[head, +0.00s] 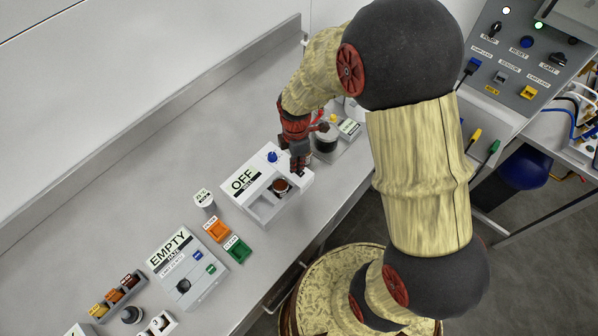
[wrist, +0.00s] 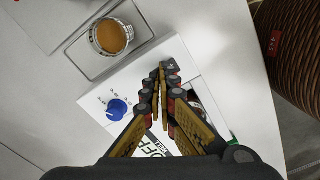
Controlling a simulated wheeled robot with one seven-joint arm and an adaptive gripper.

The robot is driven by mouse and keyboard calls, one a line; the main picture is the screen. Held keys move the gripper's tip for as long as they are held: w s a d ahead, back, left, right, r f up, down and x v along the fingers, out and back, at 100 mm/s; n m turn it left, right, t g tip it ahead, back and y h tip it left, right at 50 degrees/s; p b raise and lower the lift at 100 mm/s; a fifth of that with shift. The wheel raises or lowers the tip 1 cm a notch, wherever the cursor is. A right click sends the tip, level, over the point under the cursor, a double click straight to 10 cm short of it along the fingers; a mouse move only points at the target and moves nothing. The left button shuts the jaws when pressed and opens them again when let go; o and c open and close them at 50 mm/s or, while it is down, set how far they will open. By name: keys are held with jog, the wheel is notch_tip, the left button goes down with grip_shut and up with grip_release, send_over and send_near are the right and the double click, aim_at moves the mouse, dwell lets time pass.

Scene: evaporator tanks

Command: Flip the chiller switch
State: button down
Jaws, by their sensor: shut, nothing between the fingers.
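A white box with a large OFF label (head: 243,181) stands on the bench. It carries a blue knob (head: 272,156) and a recessed well with a brown-filled cup (head: 281,186). The knob also shows in the wrist view (wrist: 117,107), left of my fingers. I cannot read the word chiller, and I cannot tell which part is the chiller switch. My gripper (head: 298,167) is shut and empty over the box's back right part. In the wrist view my gripper (wrist: 163,70) points at the box's far edge; its fingers partly hide the well and label. I cannot tell whether they touch the box.
Behind the box a metal-rimmed cup of orange liquid (wrist: 111,38) stands on a tray. Orange (head: 217,229) and green (head: 238,249) blocks, a small white jar (head: 204,199) and a box labelled EMPTY (head: 186,268) lie left of it. A switch panel (head: 520,60) stands at right.

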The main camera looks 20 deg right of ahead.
aim_at(300, 180)
jog(key=shift+f, duration=0.3)
jog(key=shift+r+p, duration=2.45)
jog(key=shift+r, duration=1.1)
jog(key=shift+s+m, duration=0.1)
jog(key=shift+m, duration=0.6)
jog(key=s+r+m+t+b, duration=0.5)
jog(key=s+r+m+b, duration=0.4)
jog(key=s+r+m, duration=0.7)
notch_tip(300, 180, up, 3)
jog(key=shift+s+d+f+t, duration=0.2)
jog(key=shift+s+d+t, duration=0.1)
jog(key=shift+s, duration=0.1)
